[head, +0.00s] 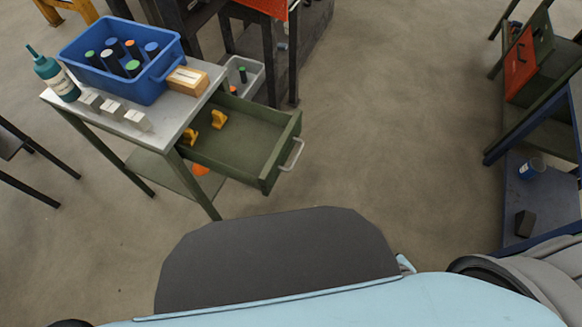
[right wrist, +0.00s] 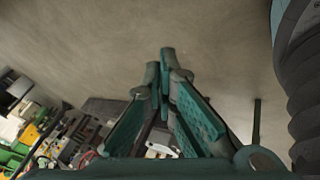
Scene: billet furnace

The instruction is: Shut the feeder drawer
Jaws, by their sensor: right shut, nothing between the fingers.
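The green feeder drawer (head: 245,142) stands pulled out from the right side of a small metal-topped table (head: 203,83) in the head view. Its front panel faces right and has a pale bar handle (head: 293,155). Two yellow pieces (head: 218,120) lie inside it near the table. My right gripper (right wrist: 167,58) shows in the right wrist view, with its fingertips together and nothing between them. It is away from the drawer, which I cannot make out in that view. My left gripper is in neither view.
The tabletop carries a blue bin (head: 118,88) of capped cylinders, a teal bottle (head: 55,78), small pale blocks and a wooden box (head: 187,79). A grey bin (head: 245,92) sits behind the drawer. Floor right of the drawer is clear up to a blue-edged rack (head: 540,205).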

